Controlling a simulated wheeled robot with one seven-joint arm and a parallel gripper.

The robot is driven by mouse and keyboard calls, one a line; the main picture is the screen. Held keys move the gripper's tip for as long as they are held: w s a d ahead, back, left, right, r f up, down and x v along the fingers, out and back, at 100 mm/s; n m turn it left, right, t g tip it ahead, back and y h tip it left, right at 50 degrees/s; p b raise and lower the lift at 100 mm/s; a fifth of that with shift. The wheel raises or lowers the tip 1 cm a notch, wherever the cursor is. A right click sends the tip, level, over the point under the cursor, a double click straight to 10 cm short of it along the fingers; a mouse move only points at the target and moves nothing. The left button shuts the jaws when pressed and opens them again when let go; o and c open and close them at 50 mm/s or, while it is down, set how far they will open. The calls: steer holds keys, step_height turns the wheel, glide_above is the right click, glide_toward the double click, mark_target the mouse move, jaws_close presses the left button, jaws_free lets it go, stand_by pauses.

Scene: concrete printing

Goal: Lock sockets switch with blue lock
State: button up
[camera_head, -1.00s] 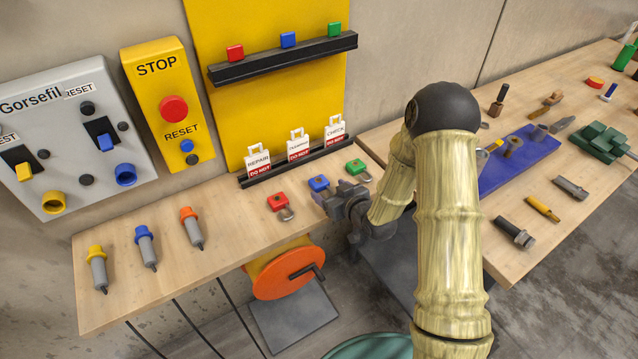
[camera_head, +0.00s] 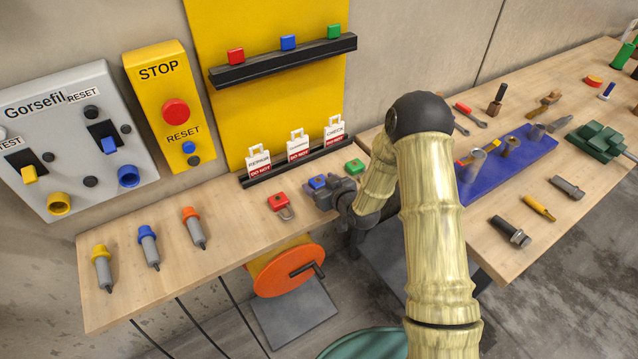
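The blue lock (camera_head: 317,182) lies on the front table between the red lock (camera_head: 281,203) and the green lock (camera_head: 354,167). My gripper (camera_head: 326,192) is right at the blue lock, seen from behind, and covers most of it. I cannot see its fingertips, so I cannot tell whether it is open or shut on the lock. The grey sockets panel (camera_head: 68,130) at the left carries a switch with a blue handle (camera_head: 109,144) above a blue socket (camera_head: 128,177), and a switch with a yellow handle (camera_head: 29,174) above a yellow socket (camera_head: 59,203).
A yellow STOP box (camera_head: 160,95) stands right of the panel. Tags (camera_head: 298,145) stand in a black rack behind the locks. A tool table (camera_head: 530,245) is at the right.

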mark_target(321, 183)
steer(key=c, duration=1)
step_height(321, 183, up, 10)
steer(key=shift+b, duration=0.75)
